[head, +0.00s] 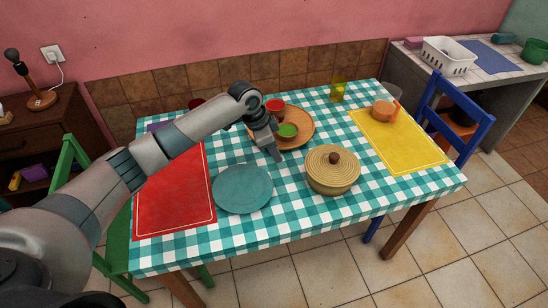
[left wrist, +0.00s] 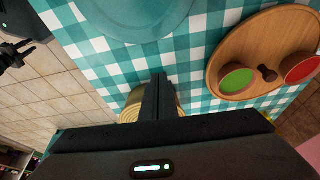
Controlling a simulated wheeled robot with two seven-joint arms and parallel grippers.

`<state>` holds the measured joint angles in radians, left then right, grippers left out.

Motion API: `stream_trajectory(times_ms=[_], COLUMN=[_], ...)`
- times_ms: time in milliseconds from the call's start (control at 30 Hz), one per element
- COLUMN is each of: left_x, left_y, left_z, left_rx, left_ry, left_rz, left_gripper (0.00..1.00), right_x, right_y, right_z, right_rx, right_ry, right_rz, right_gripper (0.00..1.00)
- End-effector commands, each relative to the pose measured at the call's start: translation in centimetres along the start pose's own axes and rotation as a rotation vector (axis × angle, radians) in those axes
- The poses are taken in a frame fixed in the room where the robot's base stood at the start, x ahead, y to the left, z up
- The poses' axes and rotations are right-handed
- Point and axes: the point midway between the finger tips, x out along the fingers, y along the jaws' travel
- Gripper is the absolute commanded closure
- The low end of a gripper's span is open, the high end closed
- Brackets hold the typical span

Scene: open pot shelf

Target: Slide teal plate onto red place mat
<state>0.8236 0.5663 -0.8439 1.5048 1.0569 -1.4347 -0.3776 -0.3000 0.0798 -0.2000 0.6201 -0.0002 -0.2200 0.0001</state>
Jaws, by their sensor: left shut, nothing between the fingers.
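The teal plate (head: 242,188) lies on the checkered tablecloth, just right of the red place mat (head: 182,196); its left edge is at or very near the mat's right edge. The plate also shows at the top of the left wrist view (left wrist: 130,12). My left gripper (head: 277,157) is shut and empty, pointing down above the cloth, to the upper right of the plate and apart from it. Its closed fingers show in the left wrist view (left wrist: 158,95). My left forearm hides the mat's upper part.
A lidded pot (head: 332,172) stands right of the plate. A wooden tray (head: 303,120) with a green-filled bowl (head: 287,132) and a red bowl (head: 275,105) is behind the gripper. A yellow mat (head: 400,143) with an orange bowl (head: 383,111) lies right. Cloth in front of the plate is clear.

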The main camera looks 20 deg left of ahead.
Motion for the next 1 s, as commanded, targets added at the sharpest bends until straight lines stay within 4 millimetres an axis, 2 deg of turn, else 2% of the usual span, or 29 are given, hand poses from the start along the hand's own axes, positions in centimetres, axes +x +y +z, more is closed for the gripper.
stream_trajectory(times_ms=[167,600,800,1000], left_x=[2.0,9.1,7.9,7.7], left_y=[0.1,0.1,0.0,0.1], left_z=[0.0,-0.1,2.5,3.6], left_rx=[-0.001,-0.001,0.0,0.0], left_ry=[-0.002,-0.002,-0.003,-0.001], left_rz=[0.002,0.002,0.0,0.0], left_gripper=[1.0,1.0,1.0,1.0], right_x=[-0.7,-2.3,-4.0,-4.5], right_y=[0.0,-0.1,-0.1,0.0], right_z=[-0.1,-0.2,-0.4,-0.4], right_rx=[0.0,0.001,0.001,0.001], right_ry=[0.0,0.0,0.0,0.0], right_rz=[0.0,-0.001,-0.001,-0.001], right_gripper=[0.69,0.69,0.69,0.69])
